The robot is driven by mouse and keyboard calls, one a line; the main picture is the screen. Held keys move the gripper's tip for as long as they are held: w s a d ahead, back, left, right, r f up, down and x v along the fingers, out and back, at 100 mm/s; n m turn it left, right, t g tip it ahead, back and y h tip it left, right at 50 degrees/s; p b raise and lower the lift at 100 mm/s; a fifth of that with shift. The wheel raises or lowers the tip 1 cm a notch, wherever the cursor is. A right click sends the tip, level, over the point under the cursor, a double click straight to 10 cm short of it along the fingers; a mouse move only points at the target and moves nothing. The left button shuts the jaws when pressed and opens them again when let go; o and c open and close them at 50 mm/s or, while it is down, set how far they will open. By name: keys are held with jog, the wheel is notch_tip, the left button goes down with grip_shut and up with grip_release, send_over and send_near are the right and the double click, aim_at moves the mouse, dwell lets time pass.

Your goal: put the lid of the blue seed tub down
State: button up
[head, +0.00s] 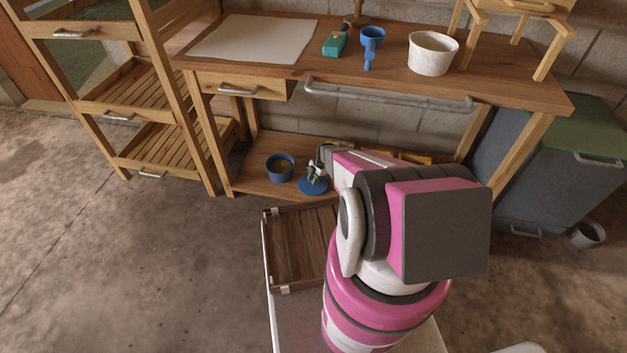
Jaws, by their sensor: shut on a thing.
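The blue seed tub (280,172) stands upright on the low shelf under the workbench, with its top open. Its round blue lid (313,188) is just to the right of the tub, apart from it in the picture, near the shelf's front edge. My gripper (316,172) is shut on the lid from above. I cannot tell whether the lid touches the shelf. My pink and white arm hides part of the shelf to the right of the lid.
The low shelf (258,186) has bare wood around the tub. A slatted wooden tray (290,247) lies in front, beside my arm. On the bench top (300,75) are a blue cup (372,38), a green thing (336,42) and a white bucket (432,55). A metal rail (390,97) runs along the bench front.

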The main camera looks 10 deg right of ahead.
jog(key=o, duration=0.9)
jog(key=v, duration=1.2)
jog(key=shift+r, duration=0.1)
jog(key=shift+s, duration=0.1)
